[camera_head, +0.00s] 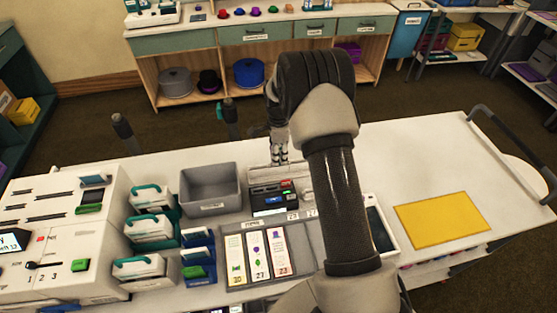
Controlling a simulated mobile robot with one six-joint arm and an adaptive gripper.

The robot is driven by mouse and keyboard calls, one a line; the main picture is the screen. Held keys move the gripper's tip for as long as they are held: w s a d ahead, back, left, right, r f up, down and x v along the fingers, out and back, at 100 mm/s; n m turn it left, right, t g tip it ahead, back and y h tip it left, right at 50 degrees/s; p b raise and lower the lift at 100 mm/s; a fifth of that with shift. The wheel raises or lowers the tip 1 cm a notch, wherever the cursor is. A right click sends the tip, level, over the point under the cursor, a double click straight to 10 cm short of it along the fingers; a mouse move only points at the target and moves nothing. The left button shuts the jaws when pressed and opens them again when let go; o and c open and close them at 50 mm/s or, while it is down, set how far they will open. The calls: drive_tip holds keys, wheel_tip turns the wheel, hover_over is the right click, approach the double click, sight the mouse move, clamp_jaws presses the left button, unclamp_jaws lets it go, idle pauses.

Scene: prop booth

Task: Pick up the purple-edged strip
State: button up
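My gripper (280,158) is beyond the strips, above the back of a black device, apart from the strips. Its fingers are small, and their opening is unclear. My arm hides part of the tray's right side.
The black device (270,199) with small lit parts stands just behind the strips. An empty grey bin (211,188) is left of it, with teal-handled boxes (150,229) further left. A yellow mat (441,219) lies right, with bare cart top around it.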

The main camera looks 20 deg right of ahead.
clamp_jaws()
idle(0.5)
wheel_tip(320, 180, up, 20)
drive_tip(key=p, duration=0.3)
drive_tip(key=shift+p, duration=0.35)
